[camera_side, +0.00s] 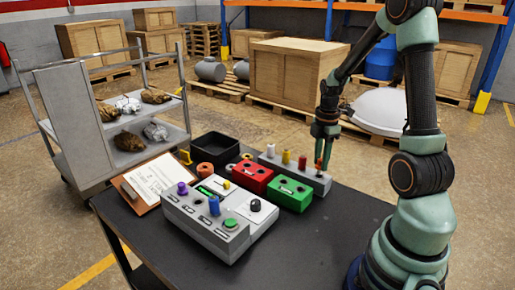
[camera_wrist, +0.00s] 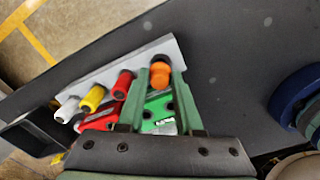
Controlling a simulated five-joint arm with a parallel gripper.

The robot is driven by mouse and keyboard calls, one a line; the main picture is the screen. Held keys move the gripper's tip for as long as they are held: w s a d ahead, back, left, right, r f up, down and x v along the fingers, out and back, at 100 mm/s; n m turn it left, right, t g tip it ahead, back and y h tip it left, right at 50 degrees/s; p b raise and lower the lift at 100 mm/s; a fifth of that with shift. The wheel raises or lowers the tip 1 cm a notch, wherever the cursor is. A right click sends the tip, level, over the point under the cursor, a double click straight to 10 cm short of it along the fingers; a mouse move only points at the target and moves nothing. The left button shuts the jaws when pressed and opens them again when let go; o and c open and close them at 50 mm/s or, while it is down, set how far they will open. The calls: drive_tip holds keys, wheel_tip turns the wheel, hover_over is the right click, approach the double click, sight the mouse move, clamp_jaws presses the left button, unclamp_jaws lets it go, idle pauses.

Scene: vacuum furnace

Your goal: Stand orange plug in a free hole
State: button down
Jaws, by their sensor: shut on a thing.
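The orange plug (camera_side: 318,165) is at the right end of the grey rack (camera_side: 296,174). It also shows in the wrist view (camera_wrist: 160,77), between the fingers. My gripper (camera_side: 319,152) points down over that end and is shut on the orange plug. I cannot tell whether the plug's lower end is still in the rack. White (camera_side: 270,150), yellow (camera_side: 286,157) and red (camera_side: 302,162) plugs stand in a row to its left. A green block (camera_side: 290,194) and a red block (camera_side: 253,178) in front of the rack have dark holes on top. My fingers partly hide the green block in the wrist view.
The dark table (camera_side: 335,215) is clear at right.

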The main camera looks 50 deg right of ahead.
drive_tip(key=shift+f, duration=1.5)
idle(1.3)
drive_tip(key=shift+c, duration=0.5)
unclamp_jaws()
drive_tip(key=shift+r, duration=2.55)
